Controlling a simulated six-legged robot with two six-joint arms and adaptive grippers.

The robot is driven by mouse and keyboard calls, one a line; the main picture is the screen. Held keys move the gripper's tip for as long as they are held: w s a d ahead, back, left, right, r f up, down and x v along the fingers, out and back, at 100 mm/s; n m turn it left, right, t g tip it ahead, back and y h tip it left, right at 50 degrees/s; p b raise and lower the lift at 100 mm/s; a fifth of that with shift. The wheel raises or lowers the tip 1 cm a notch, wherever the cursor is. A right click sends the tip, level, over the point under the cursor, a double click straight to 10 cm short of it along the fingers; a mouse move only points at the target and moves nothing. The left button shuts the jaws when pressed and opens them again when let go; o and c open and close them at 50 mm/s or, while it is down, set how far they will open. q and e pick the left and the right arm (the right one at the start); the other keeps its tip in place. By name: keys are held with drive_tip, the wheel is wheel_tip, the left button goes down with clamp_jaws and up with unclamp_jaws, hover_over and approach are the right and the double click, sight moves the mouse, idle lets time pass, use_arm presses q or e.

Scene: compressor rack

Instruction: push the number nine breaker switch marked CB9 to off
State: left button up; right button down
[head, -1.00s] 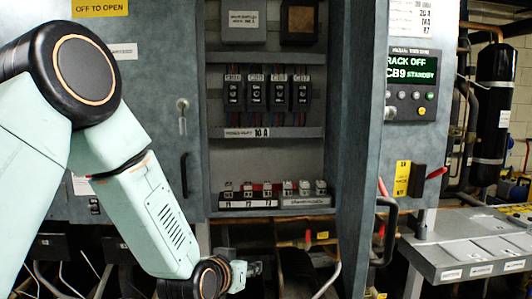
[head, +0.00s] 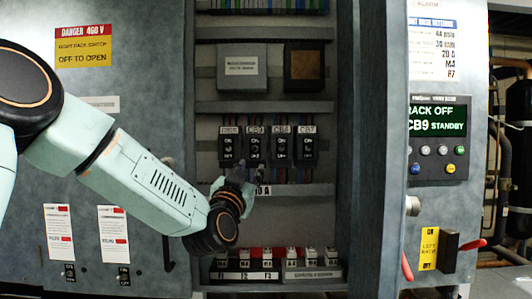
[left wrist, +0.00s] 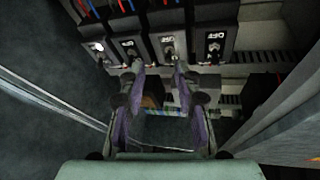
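The CB9 breaker (head: 256,145) is the second from the left in a row of black breakers inside the open cabinet. Its switch position is too small to read. My left gripper (head: 238,180) is in front of the row's lower edge, just below the two left breakers, and its fingers overlap the label strip. In the left wrist view, my left gripper (left wrist: 159,69) is open and empty, with its two fingertips apart near the lower ends of the middle breakers. Labels there are not clear enough to pick out CB9. Contact cannot be told. My right gripper is not in view.
The open cabinet door (head: 375,150) stands to the right of the breakers. A panel display (head: 437,122) reads RACK OFF, CB9 STANDBY. Neighbouring breakers, such as CB8 (head: 281,145), sit close beside CB9. A row of small switches (head: 270,257) lies below, with free space between.

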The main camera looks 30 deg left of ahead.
sight(255, 148)
use_arm(q)
drive_tip(key=shift+m+t+y, duration=0.3)
drive_tip(key=shift+m, duration=0.1)
drive_tip(key=w+r+p, duration=0.1)
drive_tip(key=w+a+r+p, duration=0.1)
drive_tip(key=w+r, duration=0.1)
drive_tip(key=w+a+r+p, duration=0.1)
drive_tip(key=w, duration=0.1)
drive_tip(key=shift+w+a+r, duration=0.1)
drive_tip(key=shift+a+r, duration=0.05)
drive_tip(key=shift+r, duration=0.05)
drive_tip(key=shift+w+a+f, duration=0.15)
drive_tip(key=shift+w+f, duration=0.1)
drive_tip(key=shift+w, duration=0.25)
drive_tip(key=c, duration=0.3)
drive_tip(key=shift+a, duration=0.1)
drive_tip(key=shift+c, duration=0.8)
drive_tip(key=shift+s, duration=0.1)
clamp_jaws()
